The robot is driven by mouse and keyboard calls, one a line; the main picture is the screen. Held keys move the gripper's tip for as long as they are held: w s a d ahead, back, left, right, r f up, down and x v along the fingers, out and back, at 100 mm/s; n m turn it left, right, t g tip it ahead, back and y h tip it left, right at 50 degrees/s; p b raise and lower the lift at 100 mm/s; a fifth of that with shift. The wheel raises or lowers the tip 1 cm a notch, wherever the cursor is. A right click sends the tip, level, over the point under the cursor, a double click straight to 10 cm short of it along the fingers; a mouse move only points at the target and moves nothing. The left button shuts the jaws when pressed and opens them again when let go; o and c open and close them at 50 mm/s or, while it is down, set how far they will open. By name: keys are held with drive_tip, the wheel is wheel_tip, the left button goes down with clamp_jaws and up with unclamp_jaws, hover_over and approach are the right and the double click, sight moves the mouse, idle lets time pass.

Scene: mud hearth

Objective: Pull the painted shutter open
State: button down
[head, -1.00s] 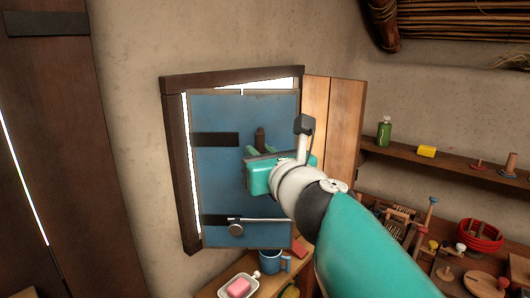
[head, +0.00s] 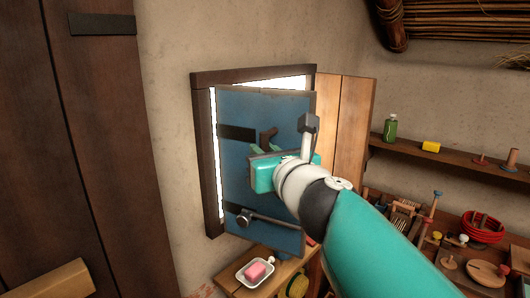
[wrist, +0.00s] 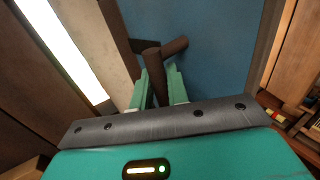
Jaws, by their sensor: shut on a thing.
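The blue painted shutter (head: 240,112) stands partly open in its dark wooden frame (head: 203,160), with a bright gap along its left and top edges. It has dark metal straps and a bolt (head: 259,218) low on its face. A dark brown handle (head: 268,137) sticks out of it; in the wrist view the handle (wrist: 173,47) looks like a bent peg. My gripper (wrist: 158,84) is shut on this handle, with a teal finger on each side. My gripper also shows in the head view (head: 269,148), where my arm hides the shutter's right part.
An unpainted wooden panel (head: 343,120) stands right of the shutter. Below is a ledge with a white dish (head: 241,273) holding pink soap (head: 256,271). A shelf (head: 460,165) and cluttered bench lie right. A dark door (head: 110,150) stands left.

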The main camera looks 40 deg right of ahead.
drive_tip(key=shift+w, duration=0.1)
idle(0.3)
drive_tip(key=c, duration=1.4)
unclamp_jaws()
drive_tip(key=shift+w, duration=0.15)
drive_tip(key=shift+c, duration=0.2)
drive_tip(key=v, duration=1.4)
drive_tip(key=shift+d, duration=0.15)
